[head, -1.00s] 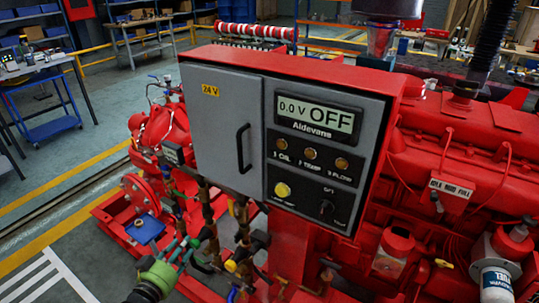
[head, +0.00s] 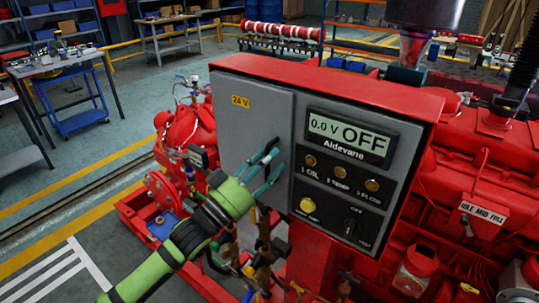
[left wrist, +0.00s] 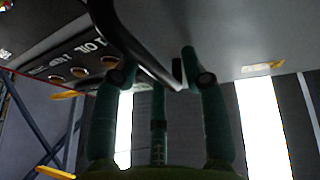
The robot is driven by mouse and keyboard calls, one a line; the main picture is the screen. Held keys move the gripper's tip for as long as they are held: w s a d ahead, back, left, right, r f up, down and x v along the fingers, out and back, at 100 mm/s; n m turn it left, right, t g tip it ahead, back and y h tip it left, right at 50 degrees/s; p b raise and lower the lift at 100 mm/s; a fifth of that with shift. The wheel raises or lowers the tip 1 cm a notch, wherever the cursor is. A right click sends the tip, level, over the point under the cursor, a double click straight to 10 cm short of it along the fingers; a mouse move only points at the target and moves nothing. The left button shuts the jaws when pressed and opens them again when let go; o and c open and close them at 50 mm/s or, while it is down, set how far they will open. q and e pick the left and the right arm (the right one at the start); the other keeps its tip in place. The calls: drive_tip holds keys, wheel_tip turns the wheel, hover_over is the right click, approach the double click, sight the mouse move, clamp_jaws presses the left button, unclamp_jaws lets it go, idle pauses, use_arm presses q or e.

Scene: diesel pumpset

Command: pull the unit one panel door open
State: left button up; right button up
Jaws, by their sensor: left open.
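The unit one panel is a red-framed box whose grey door (head: 252,110) has a yellow 24 V label and appears closed. My left gripper (head: 271,164) is open at the door's lower right part, in front of the place of the black handle. In the left wrist view the handle (left wrist: 130,45) curves close past the tips of the open fingers (left wrist: 158,80). I cannot tell whether they touch it. My right gripper is out of view.
A display panel (head: 345,140) reading 0.0 V OFF, with buttons and a switch, sits right of the door. Red engine parts (head: 475,160) fill the right side and red pump parts (head: 185,135) stand left.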

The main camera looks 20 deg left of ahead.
use_arm(q)
drive_tip(key=shift+w+r, duration=0.1)
drive_tip(key=shift+w, duration=0.05)
clamp_jaws()
